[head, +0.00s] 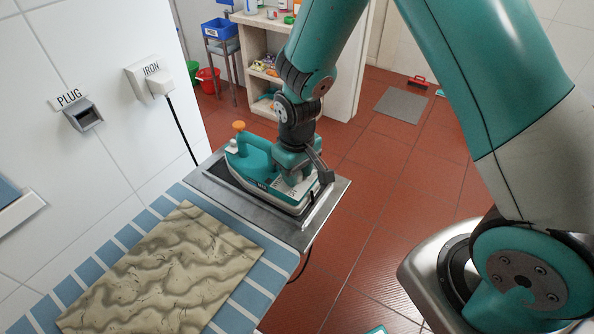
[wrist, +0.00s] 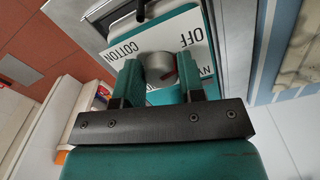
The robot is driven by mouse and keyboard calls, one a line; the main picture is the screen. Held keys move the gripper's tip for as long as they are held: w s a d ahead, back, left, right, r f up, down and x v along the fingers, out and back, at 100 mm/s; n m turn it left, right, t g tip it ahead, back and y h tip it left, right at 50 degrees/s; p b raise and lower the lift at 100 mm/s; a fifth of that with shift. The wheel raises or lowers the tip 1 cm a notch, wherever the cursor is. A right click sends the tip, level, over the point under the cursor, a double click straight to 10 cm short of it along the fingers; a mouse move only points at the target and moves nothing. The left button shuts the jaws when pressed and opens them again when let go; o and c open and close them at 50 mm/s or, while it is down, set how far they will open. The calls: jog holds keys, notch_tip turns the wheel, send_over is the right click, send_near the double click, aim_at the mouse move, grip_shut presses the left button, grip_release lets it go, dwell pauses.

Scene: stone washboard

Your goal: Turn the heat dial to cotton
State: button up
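The teal and white iron (head: 262,170) rests on the grey metal plate (head: 318,222) at the end of the ironing board. My gripper (head: 297,172) is down over its right-hand end, and hides the dial in the head view. In the wrist view, the round grey heat dial (wrist: 160,69) sits between the two teal fingers of my gripper (wrist: 161,72), which flank it closely on both sides. The COTTON label (wrist: 122,50) is at upper left, the OFF label (wrist: 184,38) at upper right.
A marbled stone slab (head: 165,270) lies on the blue-striped board. The IRON wall socket (head: 150,80) holds a plug with a black cord; the PLUG socket (head: 84,115) is beside it. White shelves (head: 262,65) stand behind. Red floor is open at right.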

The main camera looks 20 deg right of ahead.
jog(key=c, duration=0.4)
jog(key=shift+a+m, duration=0.1)
jog(key=shift+m, duration=2.9)
jog(key=o, duration=0.9)
jog(key=shift+r, duration=0.15)
